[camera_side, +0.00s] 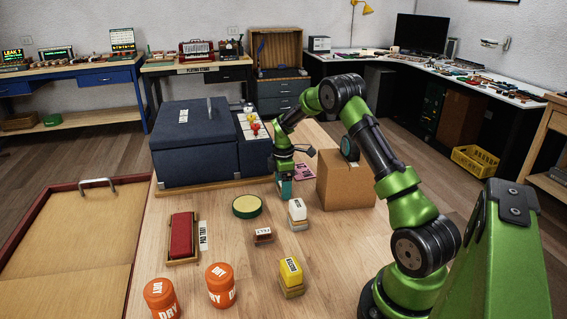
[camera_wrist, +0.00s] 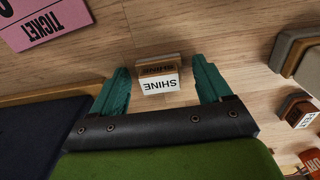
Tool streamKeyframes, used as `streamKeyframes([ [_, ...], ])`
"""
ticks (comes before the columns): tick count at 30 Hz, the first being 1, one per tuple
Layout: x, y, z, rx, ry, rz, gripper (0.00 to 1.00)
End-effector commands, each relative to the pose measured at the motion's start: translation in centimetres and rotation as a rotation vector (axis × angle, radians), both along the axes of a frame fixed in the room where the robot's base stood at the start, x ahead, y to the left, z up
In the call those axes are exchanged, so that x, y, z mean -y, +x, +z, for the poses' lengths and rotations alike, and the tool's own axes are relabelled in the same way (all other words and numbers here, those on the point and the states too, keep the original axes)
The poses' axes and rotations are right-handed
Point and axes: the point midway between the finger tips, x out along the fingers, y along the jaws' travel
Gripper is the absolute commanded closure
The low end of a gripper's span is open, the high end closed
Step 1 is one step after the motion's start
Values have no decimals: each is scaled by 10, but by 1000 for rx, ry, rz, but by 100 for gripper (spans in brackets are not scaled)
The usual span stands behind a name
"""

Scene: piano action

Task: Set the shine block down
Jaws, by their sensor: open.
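The shine block (camera_wrist: 159,83) is a small brown wooden block with a white face lettered SHINE, upside down in the wrist view. It appears to stand on the wooden tabletop. My gripper (camera_wrist: 162,76) is open, its two teal fingers on either side of the block with a visible gap at each side. In the side view my gripper (camera_side: 285,189) is low over the table, left of the cardboard box. The block cannot be made out clearly there, behind the fingers.
A cardboard box (camera_side: 346,180) stands close right of my gripper, and a dark blue case (camera_side: 195,145) to the left. A white-topped block (camera_side: 298,213) and small brown felt block (camera_side: 263,236) stand in front. A pink ticket (camera_wrist: 46,22) lies behind.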

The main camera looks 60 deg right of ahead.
Motion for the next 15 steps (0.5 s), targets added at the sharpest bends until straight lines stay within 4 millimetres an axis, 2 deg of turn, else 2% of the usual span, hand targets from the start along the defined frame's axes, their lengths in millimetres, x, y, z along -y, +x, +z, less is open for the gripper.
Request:
streamKeyframes([
  [5,0,0,2,1,-1,0,22],
  [8,0,1,11,2,-2,1,22],
  [15,1,1,60,6,-3,0,22],
])
